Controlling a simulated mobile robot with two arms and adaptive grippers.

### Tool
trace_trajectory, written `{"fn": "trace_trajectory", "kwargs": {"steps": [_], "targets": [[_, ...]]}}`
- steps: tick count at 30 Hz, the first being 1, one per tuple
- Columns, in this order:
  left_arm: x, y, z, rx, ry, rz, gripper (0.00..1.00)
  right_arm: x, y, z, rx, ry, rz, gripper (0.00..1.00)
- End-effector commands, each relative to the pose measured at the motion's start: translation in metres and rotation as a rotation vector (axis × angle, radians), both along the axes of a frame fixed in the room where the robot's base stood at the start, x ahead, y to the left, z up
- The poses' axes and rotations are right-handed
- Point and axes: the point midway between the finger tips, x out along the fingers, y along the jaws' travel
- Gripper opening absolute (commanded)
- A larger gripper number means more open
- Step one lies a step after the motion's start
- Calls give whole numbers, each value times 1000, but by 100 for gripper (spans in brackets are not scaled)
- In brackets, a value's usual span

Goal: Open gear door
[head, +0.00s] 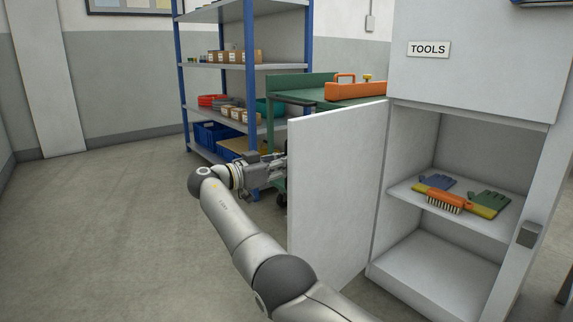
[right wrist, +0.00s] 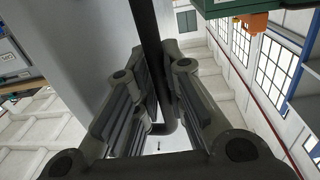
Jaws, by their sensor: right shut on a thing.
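The white cabinet door (head: 335,200) is swung wide open to the left in the head view, and the cabinet's inside shows. My right gripper (head: 276,166) is at the door's outer edge, partly hidden behind the panel. In the right wrist view, a dark bar handle (right wrist: 152,45) runs between the fingers of my right gripper (right wrist: 158,105), which is shut on it. The door's grey-looking face (right wrist: 95,50) is left of the handle there. Inside, a shelf (head: 478,222) holds an orange brush (head: 443,193), a blue glove (head: 434,181) and a green glove (head: 487,201). My left gripper is not in view.
A blue-framed shelving unit (head: 249,70) with boxes and bins stands behind the door. A green cart (head: 302,82) with an orange toolbox (head: 356,90) is close behind the door. The floor (head: 110,230) on the left is clear.

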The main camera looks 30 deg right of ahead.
Motion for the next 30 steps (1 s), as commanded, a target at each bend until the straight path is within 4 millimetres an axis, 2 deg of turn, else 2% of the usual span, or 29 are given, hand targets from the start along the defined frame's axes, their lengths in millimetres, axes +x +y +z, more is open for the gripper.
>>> {"fn": "trace_trajectory", "kwargs": {"steps": [3,4,6,17,23,30], "targets": [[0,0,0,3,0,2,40,-1,-2,-1,2,4,-3,0],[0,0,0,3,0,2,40,-1,-2,-1,2,4,-3,14],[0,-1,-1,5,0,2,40,0,-2,-1,1,3,-2,21],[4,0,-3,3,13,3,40,0,3,0,0,1,0,21],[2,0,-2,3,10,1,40,0,33,0,0,2,2,21],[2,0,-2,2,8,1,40,0,89,1,0,4,1,21]]}}
